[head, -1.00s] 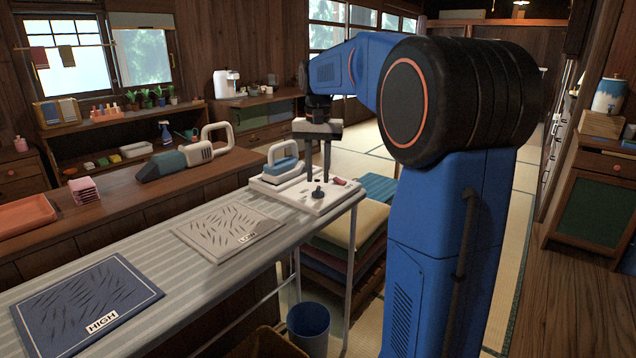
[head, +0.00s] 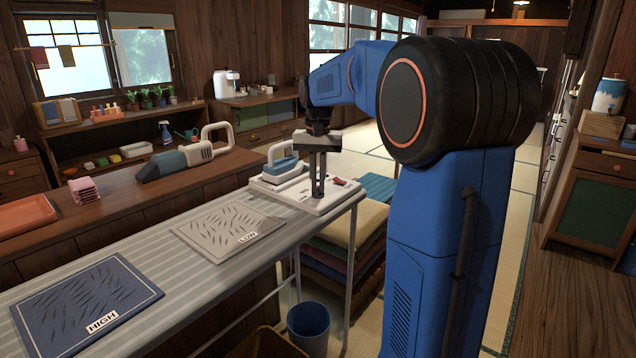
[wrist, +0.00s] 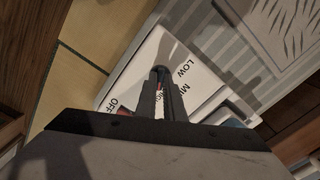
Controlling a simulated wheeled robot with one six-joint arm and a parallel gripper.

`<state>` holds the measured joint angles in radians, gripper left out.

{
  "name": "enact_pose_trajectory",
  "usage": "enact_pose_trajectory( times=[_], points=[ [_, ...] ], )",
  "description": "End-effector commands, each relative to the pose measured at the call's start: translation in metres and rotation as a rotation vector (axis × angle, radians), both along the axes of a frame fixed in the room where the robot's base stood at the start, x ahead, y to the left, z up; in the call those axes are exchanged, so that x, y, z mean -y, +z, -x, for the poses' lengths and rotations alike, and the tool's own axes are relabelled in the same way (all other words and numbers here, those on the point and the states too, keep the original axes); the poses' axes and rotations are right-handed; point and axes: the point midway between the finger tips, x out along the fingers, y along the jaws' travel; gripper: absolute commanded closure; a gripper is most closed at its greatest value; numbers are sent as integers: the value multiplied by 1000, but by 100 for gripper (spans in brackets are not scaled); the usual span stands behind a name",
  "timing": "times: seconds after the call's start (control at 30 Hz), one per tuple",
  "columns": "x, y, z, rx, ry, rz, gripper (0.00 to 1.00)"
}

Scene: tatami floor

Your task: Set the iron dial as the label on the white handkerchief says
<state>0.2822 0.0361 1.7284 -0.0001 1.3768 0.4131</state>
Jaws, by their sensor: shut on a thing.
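The white handkerchief (head: 218,226) lies flat on the ironing board with a label reading LOW. A blue handkerchief (head: 84,302) labelled HIGH lies nearer. The iron (head: 280,172) rests on a white base (head: 290,202) at the board's far end. My gripper (head: 318,194) points down over this base, its fingers closed around the dial. The wrist view shows the fingers (wrist: 161,78) on the dial, with LOW, MID and OFF printed around it. The fingers hide most of the dial, so I cannot tell its setting.
A red switch (head: 339,182) sits on the base just right of my fingers. A cordless vacuum (head: 180,160) lies on the wooden counter behind the board. Stacked cushions (head: 348,222) and a blue bucket (head: 309,325) stand below the board's right end.

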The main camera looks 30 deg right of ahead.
Motion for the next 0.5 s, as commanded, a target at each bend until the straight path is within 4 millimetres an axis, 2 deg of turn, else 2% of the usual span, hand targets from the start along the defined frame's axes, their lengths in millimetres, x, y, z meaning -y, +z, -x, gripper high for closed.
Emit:
enact_pose_trajectory(
  times=[0.27,0.5],
  points=[
    [0,0,0,0,79,0,100],
    [0,0,0,0,257,0,100]
  ],
)
